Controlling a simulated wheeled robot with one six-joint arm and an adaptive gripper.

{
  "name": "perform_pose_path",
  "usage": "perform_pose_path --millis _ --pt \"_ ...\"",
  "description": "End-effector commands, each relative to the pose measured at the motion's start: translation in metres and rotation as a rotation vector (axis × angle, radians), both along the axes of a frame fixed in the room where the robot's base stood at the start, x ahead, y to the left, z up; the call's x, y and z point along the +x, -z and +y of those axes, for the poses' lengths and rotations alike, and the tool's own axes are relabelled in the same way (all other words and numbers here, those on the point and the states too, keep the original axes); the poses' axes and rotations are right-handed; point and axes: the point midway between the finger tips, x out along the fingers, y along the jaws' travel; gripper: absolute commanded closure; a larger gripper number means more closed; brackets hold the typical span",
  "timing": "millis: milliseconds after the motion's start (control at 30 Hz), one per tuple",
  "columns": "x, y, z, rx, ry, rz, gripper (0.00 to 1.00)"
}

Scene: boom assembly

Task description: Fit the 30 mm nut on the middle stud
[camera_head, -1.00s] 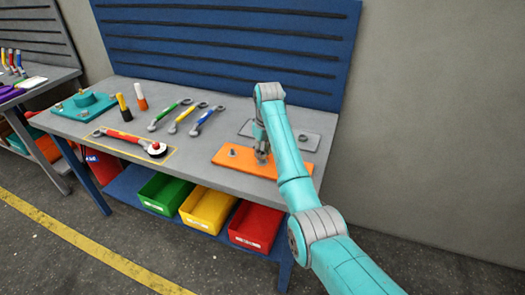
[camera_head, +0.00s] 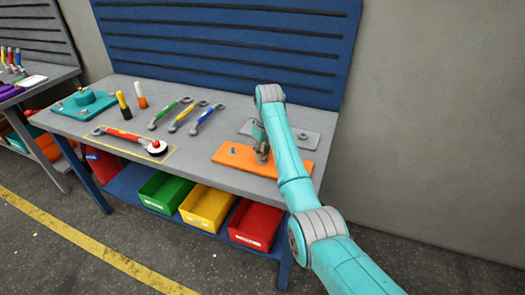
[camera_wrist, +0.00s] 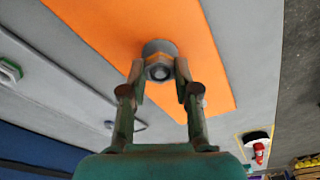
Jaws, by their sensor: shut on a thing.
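The orange plate (camera_head: 225,158) lies on the right part of the bench and also fills the middle of the wrist view (camera_wrist: 100,25). My gripper (camera_head: 262,155) is over the middle of the plate. In the wrist view my gripper (camera_wrist: 160,72) has its two fingers shut on a grey nut (camera_wrist: 158,47). A round end shows in the middle of the nut; I cannot tell whether the nut is around the middle stud or above it. Another stud (camera_head: 233,150) stands bare at the plate's left end.
A grey plate (camera_head: 311,138) lies behind the orange one, with a nut (camera_wrist: 9,72) on it in the wrist view. Several wrenches (camera_head: 182,118), a ratchet (camera_head: 125,136) and a teal fixture (camera_head: 84,104) lie to the left. Bins (camera_head: 207,209) sit below.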

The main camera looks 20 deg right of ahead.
Motion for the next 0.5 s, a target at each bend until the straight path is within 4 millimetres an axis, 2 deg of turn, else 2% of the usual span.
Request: perform_pose_path --millis 400,433,500 --pt "-0.0002 0.0073 0.0000 0.000 0.000 0.000 1.00" --pt "0.0000 0.0068 0.0000 0.000 0.000 0.000 0.62" --pt "0.0000 0.0067 0.0000 0.000 0.000 0.000 0.44"
